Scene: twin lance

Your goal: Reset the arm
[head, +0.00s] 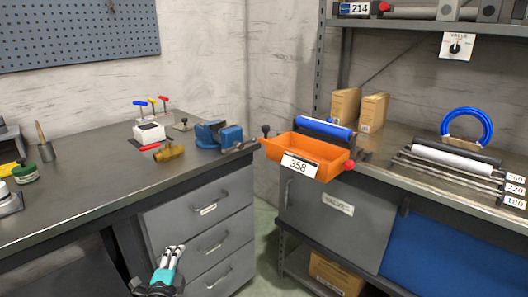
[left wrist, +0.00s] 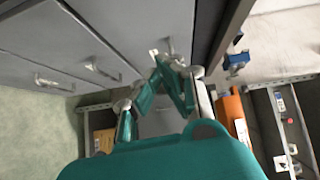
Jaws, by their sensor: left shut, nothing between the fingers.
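My left gripper (head: 174,252) is at the bottom of the head view, in front of the grey drawers under the left workbench. Its pale fingers point up and lie close together, shut with nothing between them. In the left wrist view my left gripper (left wrist: 172,62) shows teal and silver fingers drawn together in front of the drawer fronts (left wrist: 95,35). I cannot make out whether it touches a drawer handle there. My right gripper is in neither view.
The left workbench (head: 90,195) has a blue vise (head: 218,135), a brass fitting (head: 170,152) and a white block with T-handle tools (head: 149,132). An orange tray (head: 325,152) labelled 358 stands at the right bench's corner. Green floor shows between the benches.

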